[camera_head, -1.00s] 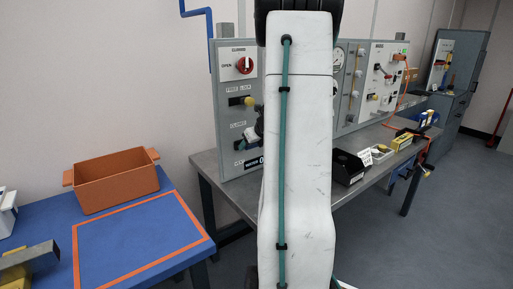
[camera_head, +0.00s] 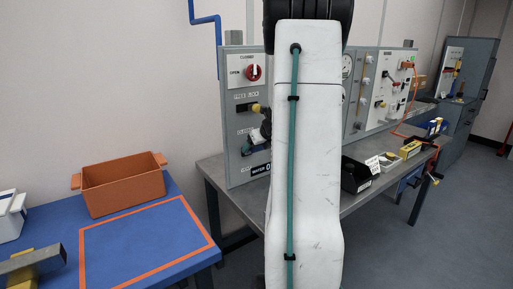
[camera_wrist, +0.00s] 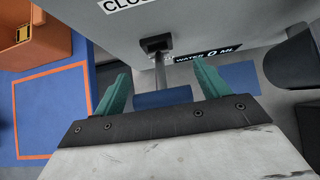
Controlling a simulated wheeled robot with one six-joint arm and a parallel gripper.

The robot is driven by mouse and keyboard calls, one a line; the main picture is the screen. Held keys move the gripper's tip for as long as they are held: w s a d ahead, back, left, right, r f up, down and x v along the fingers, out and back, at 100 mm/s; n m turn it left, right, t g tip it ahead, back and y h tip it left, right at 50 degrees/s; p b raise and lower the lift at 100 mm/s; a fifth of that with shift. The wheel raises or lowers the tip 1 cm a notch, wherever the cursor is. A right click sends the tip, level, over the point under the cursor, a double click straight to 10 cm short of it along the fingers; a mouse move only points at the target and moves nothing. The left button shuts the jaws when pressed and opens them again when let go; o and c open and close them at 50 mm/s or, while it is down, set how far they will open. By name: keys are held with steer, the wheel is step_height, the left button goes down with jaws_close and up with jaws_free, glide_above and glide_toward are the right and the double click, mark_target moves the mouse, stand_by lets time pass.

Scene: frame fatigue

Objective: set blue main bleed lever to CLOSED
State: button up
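In the wrist view a blue lever grip (camera_wrist: 163,98) sits on a grey stem that runs from a black pivot (camera_wrist: 155,43) on the grey panel. My gripper (camera_wrist: 163,82) is open, with one teal finger on each side of the blue grip. The grip lies near the palm end; whether either finger touches it I cannot tell. A label beginning "CLO" (camera_wrist: 124,4) shows above the pivot, cut off by the picture's top edge. In the head view my white arm hides most of the gripper and the blue lever.
The panel (camera_head: 236,165) has a red knob (camera_head: 253,73) and a yellow knob (camera_head: 258,107) on its left part. A "WATER 0 ML" display (camera_wrist: 208,55) is beside the lever. A black bin (camera_head: 355,176) stands on the bench. An orange crate (camera_head: 122,187) stands on the blue table.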

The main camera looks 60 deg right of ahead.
steer(key=shift+f, duration=0.1)
steer(key=v, duration=0.8)
steer(key=shift+w, duration=0.1)
